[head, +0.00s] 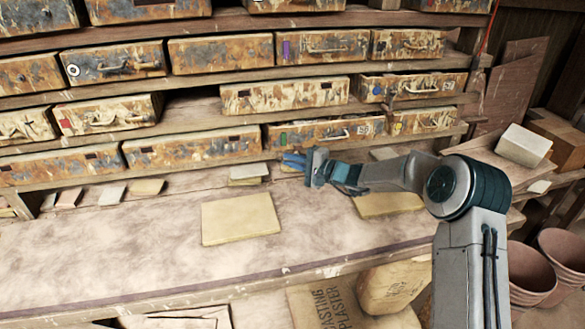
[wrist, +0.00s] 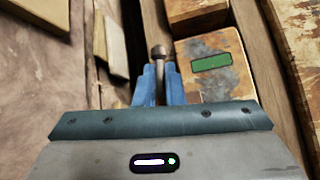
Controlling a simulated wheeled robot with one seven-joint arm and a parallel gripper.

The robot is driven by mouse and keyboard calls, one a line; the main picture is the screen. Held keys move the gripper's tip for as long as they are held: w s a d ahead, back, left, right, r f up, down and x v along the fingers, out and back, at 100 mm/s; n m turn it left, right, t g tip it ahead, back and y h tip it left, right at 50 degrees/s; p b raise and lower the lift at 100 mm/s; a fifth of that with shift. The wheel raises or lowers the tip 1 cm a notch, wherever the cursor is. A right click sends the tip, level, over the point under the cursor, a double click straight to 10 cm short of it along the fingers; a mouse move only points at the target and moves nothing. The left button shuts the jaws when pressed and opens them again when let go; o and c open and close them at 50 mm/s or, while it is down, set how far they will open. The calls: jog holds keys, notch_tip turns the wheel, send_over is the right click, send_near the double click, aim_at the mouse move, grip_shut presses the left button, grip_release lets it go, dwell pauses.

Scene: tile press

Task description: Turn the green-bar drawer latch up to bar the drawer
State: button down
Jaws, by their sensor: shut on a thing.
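The green-bar drawer (head: 350,128) is in the lower row in the head view, a rusty, patchy front with a small green mark at its left end. In the wrist view its front (wrist: 235,85) shows close, with the green bar (wrist: 212,62) to the right of my fingers. My gripper (head: 290,160) is just below that drawer's left end. In the wrist view my gripper (wrist: 158,75) has its blue fingers shut on the latch (wrist: 158,52), a metal stem with a rounded end. The latch's pivot and lower part are hidden by the fingers.
Rows of similar drawers fill the shelves (head: 190,85) above. The bench (head: 130,250) in front holds a pale tile (head: 240,219) and several smaller tiles. A white block (head: 523,145) and pots (head: 530,275) stand at the right. The bench's left front is clear.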

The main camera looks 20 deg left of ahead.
jog(key=shift+f+m+y+b, duration=0.2)
jog(key=shift+m+y+b, duration=0.55)
jog(key=shift+b, duration=1.3)
jog(key=shift+r+m+t+y+b, duration=0.35)
jog(key=shift+r+m+b, duration=0.1)
jog(key=shift+b, duration=0.35)
jog(key=c, duration=1.8)
grip_release()
jog(key=shift+s, duration=0.15)
jog(key=b+v, duration=0.1)
jog(key=v, duration=1.1)
